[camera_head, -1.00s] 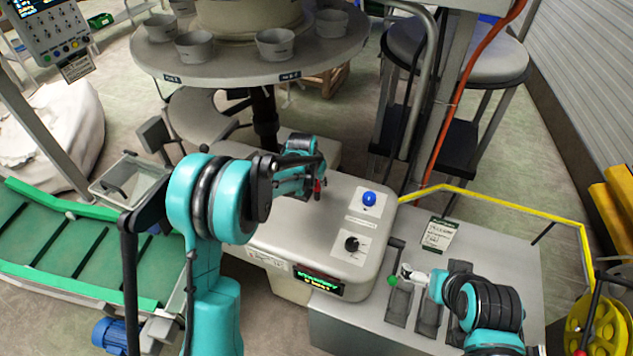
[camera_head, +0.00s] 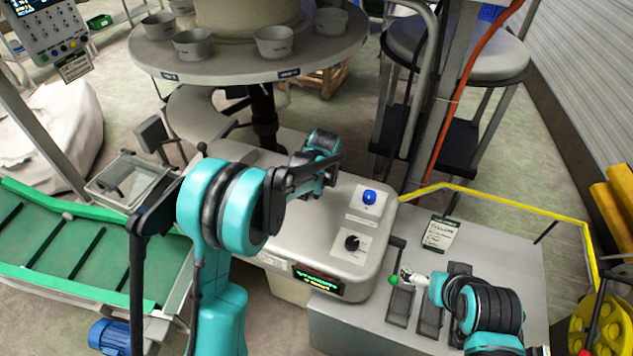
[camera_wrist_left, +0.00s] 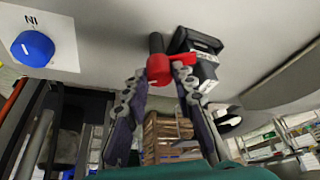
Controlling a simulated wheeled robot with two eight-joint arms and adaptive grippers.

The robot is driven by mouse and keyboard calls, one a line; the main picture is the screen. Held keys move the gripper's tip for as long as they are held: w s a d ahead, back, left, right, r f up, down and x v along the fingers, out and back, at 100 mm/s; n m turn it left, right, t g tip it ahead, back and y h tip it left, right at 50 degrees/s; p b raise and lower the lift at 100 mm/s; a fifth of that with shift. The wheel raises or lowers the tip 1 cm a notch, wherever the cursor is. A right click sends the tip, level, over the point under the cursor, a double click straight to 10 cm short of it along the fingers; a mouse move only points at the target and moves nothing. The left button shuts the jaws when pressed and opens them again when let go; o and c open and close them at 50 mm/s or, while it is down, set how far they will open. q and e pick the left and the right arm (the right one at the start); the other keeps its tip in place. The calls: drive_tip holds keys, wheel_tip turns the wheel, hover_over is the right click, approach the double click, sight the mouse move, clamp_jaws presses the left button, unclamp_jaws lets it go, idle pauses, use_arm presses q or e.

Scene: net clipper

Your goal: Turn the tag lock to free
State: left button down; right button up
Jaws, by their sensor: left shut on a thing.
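The tag lock shows in the left wrist view as a red lever (camera_wrist_left: 162,69) with a black stem, beside a black block with a white label (camera_wrist_left: 203,66) on the pale machine housing. My left gripper (camera_wrist_left: 160,78) has a finger on each side of the red lever and is shut on it. In the head view my left gripper is largely hidden behind my own wrist, over the left part of the grey clipper housing (camera_head: 330,225). My right gripper (camera_head: 407,277) is beside a green-knobbed lever (camera_head: 393,280); its finger state is too small to tell.
A blue knob (camera_head: 369,197) and a black dial (camera_head: 352,243) sit on the housing, above a lit green display (camera_head: 318,278). A round table rim (camera_head: 240,72) with grey cups stands behind. A yellow rail (camera_head: 500,205) runs along the right.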

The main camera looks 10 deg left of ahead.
use_arm(q)
drive_tip(key=n+y, duration=0.1)
drive_tip(key=n, duration=0.1)
drive_tip(key=n+g+b, duration=0.1)
drive_tip(key=n, duration=0.2)
drive_tip(key=shift+w+d+n+y, duration=0.1)
drive_tip(key=shift+d+n+y, duration=0.05)
drive_tip(key=shift+n+y, duration=0.2)
drive_tip(key=n+g, duration=0.1)
drive_tip(key=n, duration=0.1)
drive_tip(key=n+g+y, duration=0.1)
drive_tip(key=n, duration=0.2)
drive_tip(key=shift+w+n, duration=0.1)
drive_tip(key=shift+n, duration=0.25)
drive_tip(key=c, duration=1.2)
unclamp_jaws()
drive_tip(key=shift+d, duration=0.1)
drive_tip(key=v, duration=1.2)
drive_tip(key=shift+w, duration=0.2)
